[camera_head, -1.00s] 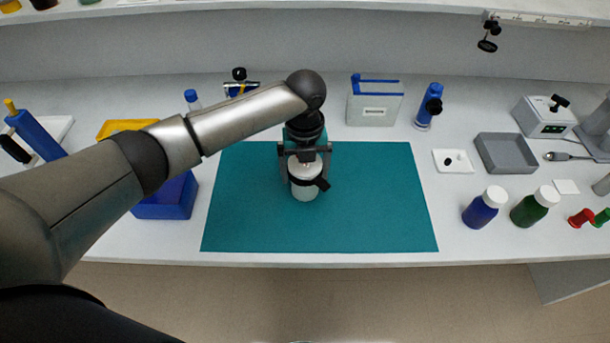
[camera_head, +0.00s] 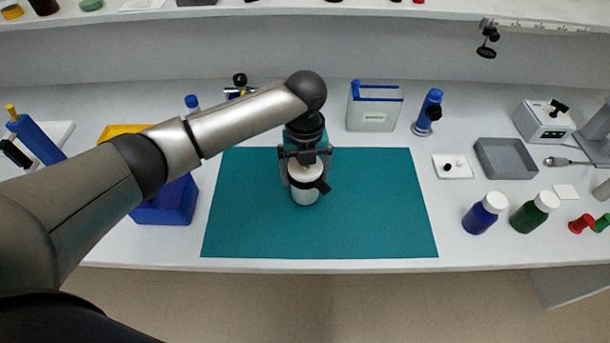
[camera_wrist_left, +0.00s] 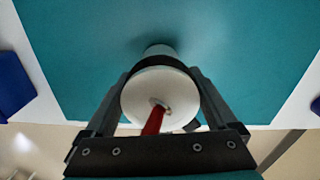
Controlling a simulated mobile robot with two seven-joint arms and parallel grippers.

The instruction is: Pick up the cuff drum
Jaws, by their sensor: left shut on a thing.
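The cuff drum (camera_head: 305,192) is a white cylinder with a dark band around it and a dark tab sticking out at the right. It is over the teal mat (camera_head: 375,215); I cannot tell whether its bottom touches the mat. My left gripper (camera_head: 306,172) comes down from above and is shut on it, one finger on each side. In the left wrist view the drum's white round top (camera_wrist_left: 150,98), with a red piece at its middle, sits between the fingers of my left gripper (camera_wrist_left: 160,88). My right gripper is not in view.
A blue bin (camera_head: 168,203) stands left of the mat, partly behind my left arm. To the right are a blue bottle (camera_head: 480,217), a green bottle (camera_head: 528,216) and a grey tray (camera_head: 505,158). A grey-white box (camera_head: 374,113) stands behind the mat. The mat's right half is clear.

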